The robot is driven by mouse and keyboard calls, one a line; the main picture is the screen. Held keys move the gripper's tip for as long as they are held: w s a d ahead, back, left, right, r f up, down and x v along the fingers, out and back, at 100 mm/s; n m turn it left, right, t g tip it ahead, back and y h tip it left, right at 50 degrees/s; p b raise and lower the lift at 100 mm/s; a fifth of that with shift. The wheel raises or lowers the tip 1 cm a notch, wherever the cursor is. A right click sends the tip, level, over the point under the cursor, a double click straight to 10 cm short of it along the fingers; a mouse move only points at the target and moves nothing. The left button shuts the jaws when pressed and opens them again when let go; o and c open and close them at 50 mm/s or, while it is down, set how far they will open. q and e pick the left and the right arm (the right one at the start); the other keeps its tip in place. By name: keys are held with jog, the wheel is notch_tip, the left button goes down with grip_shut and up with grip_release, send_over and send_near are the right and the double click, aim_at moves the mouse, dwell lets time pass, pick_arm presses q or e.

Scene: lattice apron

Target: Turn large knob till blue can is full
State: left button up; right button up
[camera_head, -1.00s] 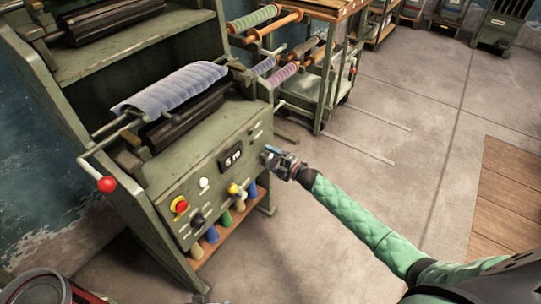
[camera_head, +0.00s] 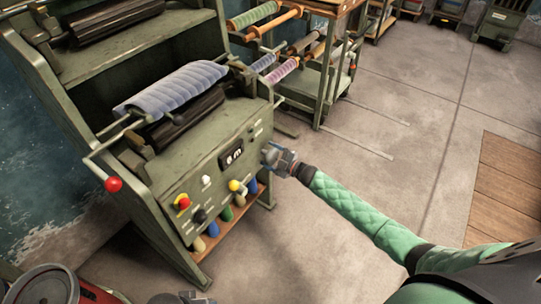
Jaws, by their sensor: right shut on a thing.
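My right gripper (camera_head: 273,157) is shut on what looks like the large knob at the right end of the green machine's sloped front panel (camera_head: 226,187). The fingers hide most of the knob. A small dark display (camera_head: 232,155) on the panel seems to read 6 m.
A rack of rolls (camera_head: 320,60) stands behind.

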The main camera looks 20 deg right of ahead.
aim_at(275, 158)
jog(key=shift+d, duration=0.1)
pick_arm(q)
jog(key=shift+w, duration=0.1)
pick_arm(e)
jog(key=o, duration=1)
jog(key=shift+s+d+f, duration=0.15)
jog(key=shift+s+d, duration=0.1)
jog(key=shift+s, duration=0.15)
jog(key=b+v, duration=0.1)
jog(key=v, duration=0.5)
jog(key=shift+s+d, duration=0.2)
jog(key=shift+s, duration=0.05)
pick_arm(q)
jog(key=shift+w+d+f+t+h, duration=0.15)
jog(key=shift+d+f+t, duration=0.05)
jog(key=shift+d+f, duration=0.3)
jog(key=shift+w+d+f+t+h, duration=0.15)
jog(key=shift+d+f+t, duration=0.05)
jog(key=shift+d+f, duration=0.25)
